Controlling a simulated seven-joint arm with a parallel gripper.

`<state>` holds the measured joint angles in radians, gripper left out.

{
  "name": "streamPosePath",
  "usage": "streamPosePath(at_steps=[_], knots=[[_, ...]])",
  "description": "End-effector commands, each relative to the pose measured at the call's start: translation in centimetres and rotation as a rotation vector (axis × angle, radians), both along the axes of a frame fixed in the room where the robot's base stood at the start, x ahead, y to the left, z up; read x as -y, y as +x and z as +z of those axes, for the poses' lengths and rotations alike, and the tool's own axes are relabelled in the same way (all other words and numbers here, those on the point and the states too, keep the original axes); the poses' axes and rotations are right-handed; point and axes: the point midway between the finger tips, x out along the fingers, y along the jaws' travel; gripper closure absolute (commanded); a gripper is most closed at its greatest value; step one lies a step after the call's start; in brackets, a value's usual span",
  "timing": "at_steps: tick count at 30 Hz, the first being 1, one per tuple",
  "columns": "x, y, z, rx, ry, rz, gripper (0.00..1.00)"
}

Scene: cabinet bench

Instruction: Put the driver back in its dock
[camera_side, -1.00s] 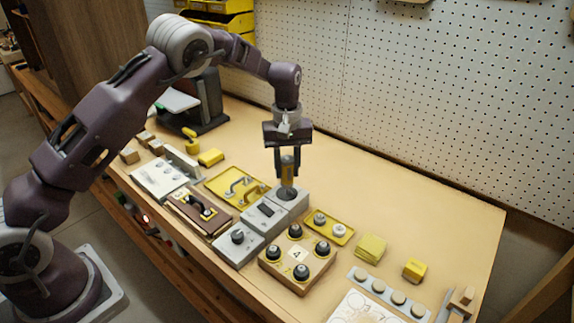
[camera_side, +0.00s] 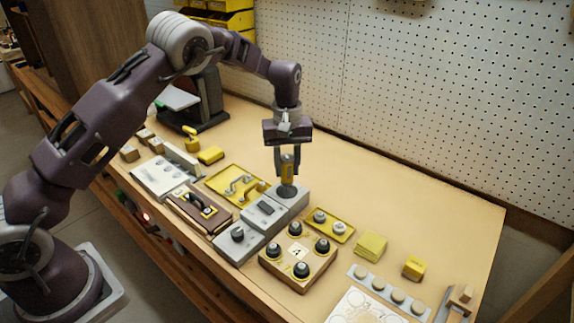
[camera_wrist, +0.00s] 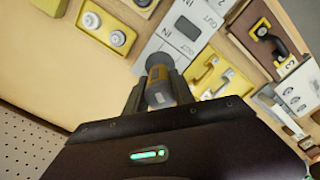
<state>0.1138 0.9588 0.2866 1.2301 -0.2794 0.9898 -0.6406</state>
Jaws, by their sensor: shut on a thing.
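The driver (camera_side: 288,170) is a small upright tool with a yellow and grey body, held between the fingers of my gripper (camera_side: 287,160). Its lower end is at a dark round piece (camera_side: 288,191) on top of a grey block (camera_side: 296,201). I cannot tell whether it is seated in the block or just touching it. In the wrist view my gripper (camera_wrist: 158,96) is shut on the driver (camera_wrist: 159,78), with one finger on each side. Nothing in the views is clearly marked as the dock; part of the grey block is hidden by the driver.
A grey box with a knob (camera_side: 238,236) and a wooden box with several black knobs (camera_side: 298,256) stand in front. A yellow tray with handles (camera_side: 226,181) is left, a small yellow tray (camera_side: 334,228) right. The bench behind, toward the pegboard (camera_side: 420,110), is clear.

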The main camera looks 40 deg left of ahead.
Motion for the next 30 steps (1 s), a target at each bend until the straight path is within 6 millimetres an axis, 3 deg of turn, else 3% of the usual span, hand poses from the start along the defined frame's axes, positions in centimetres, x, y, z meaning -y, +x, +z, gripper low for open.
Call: streamPosePath(at_steps=[30], knots=[[0.0, 0.0, -1.2, 0.001, -0.001, 0.0, 1.0]])
